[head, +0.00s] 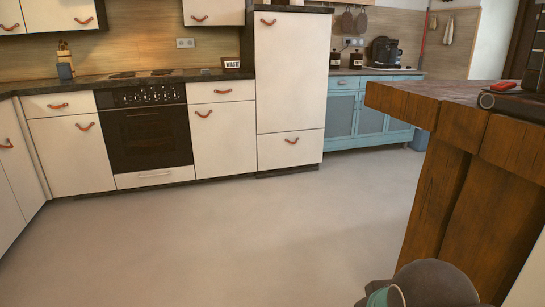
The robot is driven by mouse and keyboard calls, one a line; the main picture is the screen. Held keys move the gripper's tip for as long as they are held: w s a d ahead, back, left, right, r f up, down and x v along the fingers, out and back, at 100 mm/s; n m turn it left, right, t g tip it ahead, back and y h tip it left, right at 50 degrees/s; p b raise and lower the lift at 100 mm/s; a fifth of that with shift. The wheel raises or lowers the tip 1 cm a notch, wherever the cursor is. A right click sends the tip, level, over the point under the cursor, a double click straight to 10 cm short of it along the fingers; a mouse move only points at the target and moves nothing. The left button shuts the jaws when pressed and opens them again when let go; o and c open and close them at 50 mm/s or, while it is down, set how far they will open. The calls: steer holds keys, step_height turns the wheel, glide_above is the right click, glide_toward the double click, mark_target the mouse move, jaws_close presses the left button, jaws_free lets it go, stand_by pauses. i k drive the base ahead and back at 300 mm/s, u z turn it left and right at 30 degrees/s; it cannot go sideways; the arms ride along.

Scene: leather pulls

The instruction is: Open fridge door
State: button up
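A tall white cabinet front (290,80), which looks like the fridge, stands in the back row right of the oven. Its large upper door is shut, with a brown leather pull (268,21) near the top left. A smaller front (291,150) below it, also shut, has its own leather pull (292,141). A dark rounded part of my arm with a teal cap shows at the bottom right. My gripper is not in view, and the fridge is across the room from me.
A heavy wooden table (455,130) fills the right side. An oven (149,137) and white cabinets (224,138) stand left of the fridge, blue cabinets (370,122) to its right. The floor (230,235) between me and the fridge is clear.

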mark_target(292, 49)
steer(key=z, duration=0.1)
steer(key=i, duration=1.95)
steer(key=u, duration=0.4)
steer(key=i, duration=1.85)
steer(key=u, duration=0.35)
